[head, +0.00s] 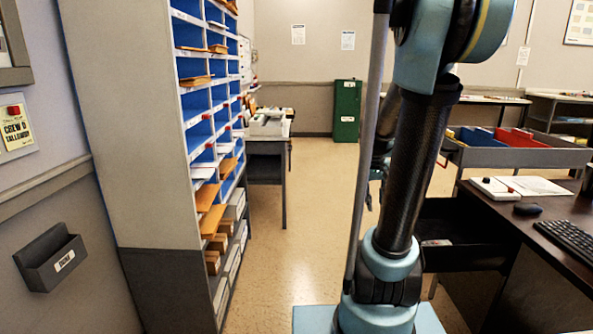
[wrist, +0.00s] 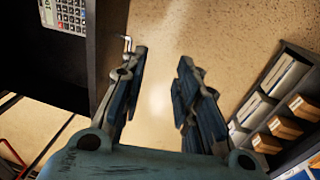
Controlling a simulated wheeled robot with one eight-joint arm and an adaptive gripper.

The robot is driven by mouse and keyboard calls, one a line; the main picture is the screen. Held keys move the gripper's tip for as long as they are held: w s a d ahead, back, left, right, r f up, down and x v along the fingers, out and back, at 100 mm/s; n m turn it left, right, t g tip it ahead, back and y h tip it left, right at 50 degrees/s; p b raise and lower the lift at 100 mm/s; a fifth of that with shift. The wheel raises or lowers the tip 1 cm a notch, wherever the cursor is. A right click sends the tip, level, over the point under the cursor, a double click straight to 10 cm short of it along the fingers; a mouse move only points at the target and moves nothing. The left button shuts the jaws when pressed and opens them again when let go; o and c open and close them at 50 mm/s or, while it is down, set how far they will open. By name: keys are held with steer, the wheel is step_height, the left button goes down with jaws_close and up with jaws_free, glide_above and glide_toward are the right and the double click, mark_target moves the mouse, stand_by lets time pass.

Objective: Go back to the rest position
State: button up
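My gripper (wrist: 158,82) is open and empty in the wrist view. Its two fingers stand well apart, with only bare tan floor between and beyond the tips. In the head view my upright arm covers the middle right, and the gripper is mostly hidden behind it. No object is held.
A tall pigeonhole shelf (head: 135,130) stands at the left, with envelopes sticking out. A dark desk (head: 545,225) with an open drawer (head: 460,240) is close at the right. A calculator (wrist: 66,12) shows in the wrist view. Clear floor (head: 310,215) runs towards a green cabinet (head: 346,110).

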steer(key=s+a+f, duration=0.2)
steer(key=s+a, duration=0.2)
steer(key=s, duration=0.5)
steer(key=s+a+f+t+y, duration=0.1)
steer(key=s+a, duration=0.3)
steer(key=s, duration=0.4)
steer(key=shift+s+f+y, duration=0.3)
steer(key=shift+s+f, duration=0.05)
steer(key=shift+f, duration=0.45)
steer(key=shift+w+f, duration=0.2)
steer(key=shift+w, duration=0.25)
